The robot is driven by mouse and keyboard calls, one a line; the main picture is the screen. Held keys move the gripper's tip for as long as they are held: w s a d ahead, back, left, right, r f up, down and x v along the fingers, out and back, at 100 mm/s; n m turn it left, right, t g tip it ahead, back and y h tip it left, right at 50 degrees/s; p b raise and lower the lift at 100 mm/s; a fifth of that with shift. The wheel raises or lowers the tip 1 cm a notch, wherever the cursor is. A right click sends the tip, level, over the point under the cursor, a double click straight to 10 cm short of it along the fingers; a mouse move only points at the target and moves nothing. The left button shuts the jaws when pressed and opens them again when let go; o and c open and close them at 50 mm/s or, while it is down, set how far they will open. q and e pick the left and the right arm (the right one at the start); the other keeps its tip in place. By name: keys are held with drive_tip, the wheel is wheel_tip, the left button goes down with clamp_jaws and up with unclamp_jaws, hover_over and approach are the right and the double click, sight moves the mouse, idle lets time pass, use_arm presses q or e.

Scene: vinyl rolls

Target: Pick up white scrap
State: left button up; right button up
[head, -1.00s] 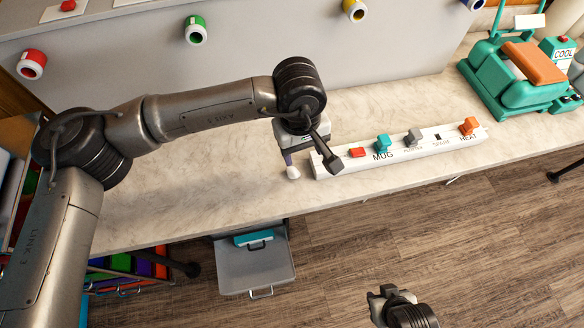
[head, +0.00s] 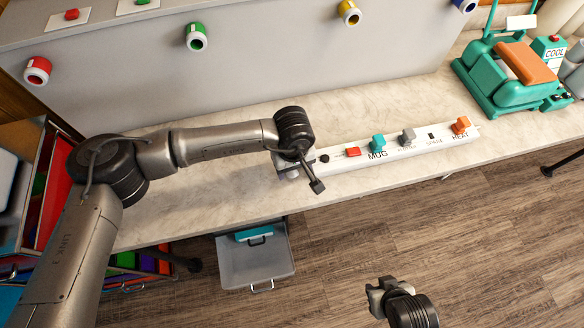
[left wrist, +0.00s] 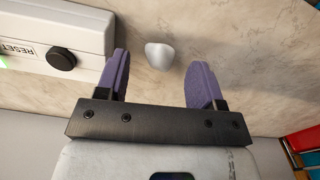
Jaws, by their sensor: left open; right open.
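The white scrap (left wrist: 159,56) is a small, pale, rounded piece on the marble counter in the left wrist view. It lies just beyond the tips of my left gripper (left wrist: 160,72), in line with the gap between its two purple fingers. The gripper is open and empty, and the scrap looks apart from both fingers. In the head view my left gripper (head: 288,170) is over the counter at the left end of the white switch strip, and the scrap is hidden there. My right gripper (head: 378,299) is open and empty over the wood floor.
The white switch strip (head: 440,146) stands close beside the left gripper; its black reset knob (left wrist: 61,59) is near one finger. A grey bin (head: 257,268) sits below the counter's front edge. A teal press (head: 497,84) stands at the right. The counter (head: 200,205) left of the gripper is clear.

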use_arm(q)
drive_tip(key=shift+f+p, duration=0.35)
drive_tip(key=shift+f, duration=1.1)
drive_tip(key=shift+c, duration=0.3)
drive_tip(key=c, duration=0.9)
drive_tip(key=shift+r, duration=0.1)
drive_tip(key=shift+c, duration=0.2)
